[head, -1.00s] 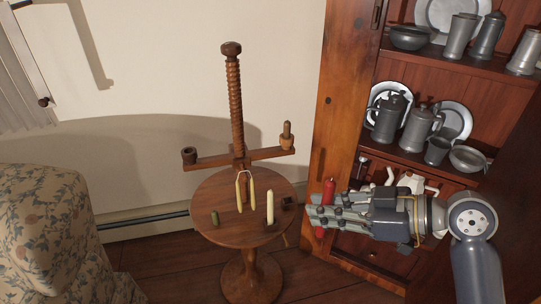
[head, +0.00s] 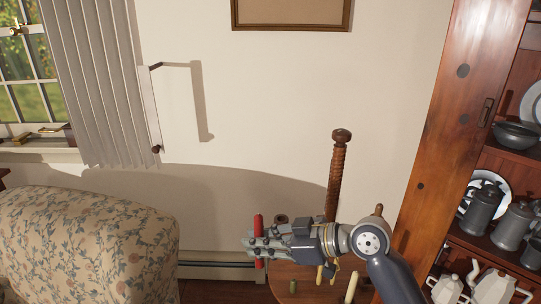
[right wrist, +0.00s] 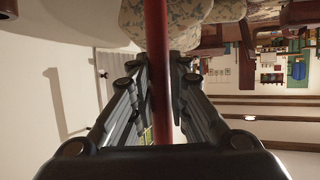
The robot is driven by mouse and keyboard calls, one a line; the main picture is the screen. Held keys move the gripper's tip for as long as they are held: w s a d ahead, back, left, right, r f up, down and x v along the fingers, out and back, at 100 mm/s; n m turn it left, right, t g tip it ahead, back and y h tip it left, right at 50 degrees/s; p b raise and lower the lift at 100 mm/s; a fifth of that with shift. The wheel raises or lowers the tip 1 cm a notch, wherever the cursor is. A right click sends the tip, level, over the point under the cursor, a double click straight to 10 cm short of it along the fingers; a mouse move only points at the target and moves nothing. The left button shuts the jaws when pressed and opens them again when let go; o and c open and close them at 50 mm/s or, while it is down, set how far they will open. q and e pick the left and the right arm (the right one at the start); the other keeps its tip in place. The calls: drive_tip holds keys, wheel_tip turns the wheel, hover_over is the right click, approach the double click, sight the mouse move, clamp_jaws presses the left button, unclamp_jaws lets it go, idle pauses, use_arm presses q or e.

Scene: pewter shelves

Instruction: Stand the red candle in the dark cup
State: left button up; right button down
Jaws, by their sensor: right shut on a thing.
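The red candle (head: 258,224) is upright in my right gripper (head: 254,246), which is shut around it, with candle showing above and below the fingers. The candle also runs up between the fingers in the right wrist view (right wrist: 158,60). The dark cup (head: 281,219) is on the left end of the wooden stand's crossbar. In the head view it shows just right of the candle, above my gripper and apart from the candle. My gripper hides the crossbar and perhaps the cup's lower part. My left gripper is not in view.
A round wooden table (head: 285,271) carries the threaded post (head: 337,175), a pale candle (head: 351,288) and a short green one (head: 293,286). A flowered armchair (head: 90,245) stands left. A shelf cabinet (head: 440,130) with pewter stands right.

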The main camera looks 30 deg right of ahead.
use_arm(q)
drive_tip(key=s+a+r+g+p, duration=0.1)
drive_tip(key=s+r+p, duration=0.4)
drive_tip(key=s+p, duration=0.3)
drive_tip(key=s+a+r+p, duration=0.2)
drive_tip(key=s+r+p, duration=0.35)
drive_tip(key=p, duration=0.55)
use_arm(e)
drive_tip(key=w+d+r+m+t+h, duration=0.2)
drive_tip(key=w+d+r+m+h, duration=0.1)
drive_tip(key=w+d, duration=0.35)
drive_tip(key=w+d+r+m+t+h, duration=0.1)
drive_tip(key=w+d+r+m+h, duration=0.25)
drive_tip(key=w+d, duration=0.3)
use_arm(q)
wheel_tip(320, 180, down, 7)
drive_tip(key=b, duration=0.6)
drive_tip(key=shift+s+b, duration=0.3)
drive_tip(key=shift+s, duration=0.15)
use_arm(e)
wheel_tip(320, 180, down, 7)
drive_tip(key=shift+s+d, duration=0.25)
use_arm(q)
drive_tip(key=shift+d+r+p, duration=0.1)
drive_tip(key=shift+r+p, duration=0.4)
use_arm(e)
drive_tip(key=shift+r, duration=0.15)
